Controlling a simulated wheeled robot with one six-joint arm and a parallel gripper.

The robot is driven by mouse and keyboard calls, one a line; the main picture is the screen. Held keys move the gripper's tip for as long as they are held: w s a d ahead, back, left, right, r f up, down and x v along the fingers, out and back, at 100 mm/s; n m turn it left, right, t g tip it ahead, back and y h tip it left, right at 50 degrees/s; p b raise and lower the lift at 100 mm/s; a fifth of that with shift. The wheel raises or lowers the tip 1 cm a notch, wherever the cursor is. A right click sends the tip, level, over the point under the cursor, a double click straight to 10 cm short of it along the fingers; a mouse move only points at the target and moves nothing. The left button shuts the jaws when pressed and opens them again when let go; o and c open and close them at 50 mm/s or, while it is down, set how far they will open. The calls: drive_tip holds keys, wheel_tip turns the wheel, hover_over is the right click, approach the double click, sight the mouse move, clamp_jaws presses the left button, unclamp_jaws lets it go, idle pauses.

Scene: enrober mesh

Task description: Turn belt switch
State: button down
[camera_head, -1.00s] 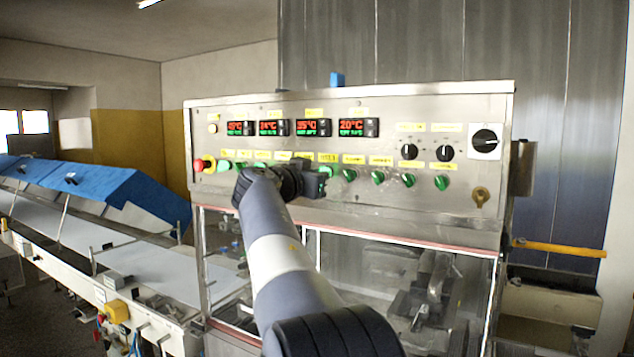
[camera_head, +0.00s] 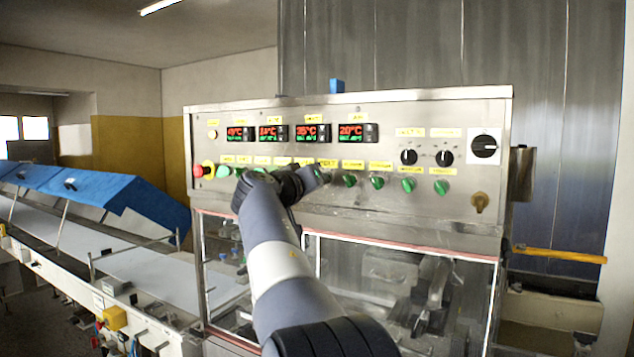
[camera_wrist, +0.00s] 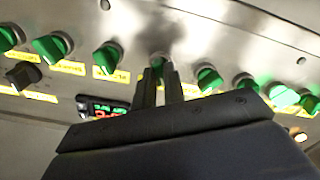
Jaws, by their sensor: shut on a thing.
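A row of green rotary switches with yellow labels runs along the steel control panel (camera_head: 420,120). My gripper (camera_wrist: 160,76) is shut on one green switch (camera_wrist: 157,62) in the middle of this row, with one dark finger on each side of it. In the head view, my gripper (camera_head: 309,178) is against the panel below the third display and mostly hides that switch. The label of the held switch cannot be read clearly, so I cannot tell from it that this is the belt switch.
Other green switches sit close by on both sides, such as one (camera_head: 349,180) to the right. A red stop button (camera_head: 198,171) is at the far left. Black knobs (camera_head: 409,157) sit upper right. A blue-covered conveyor (camera_head: 130,195) stands left. Clear guard panels are below.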

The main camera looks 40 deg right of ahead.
idle(0.4)
drive_tip(key=c, duration=1.5)
unclamp_jaws()
drive_tip(key=b+v, duration=0.4)
drive_tip(key=v, duration=0.6)
drive_tip(key=shift+s+a, duration=0.2)
drive_tip(key=shift+a, duration=0.15)
drive_tip(key=shift+d, duration=0.15)
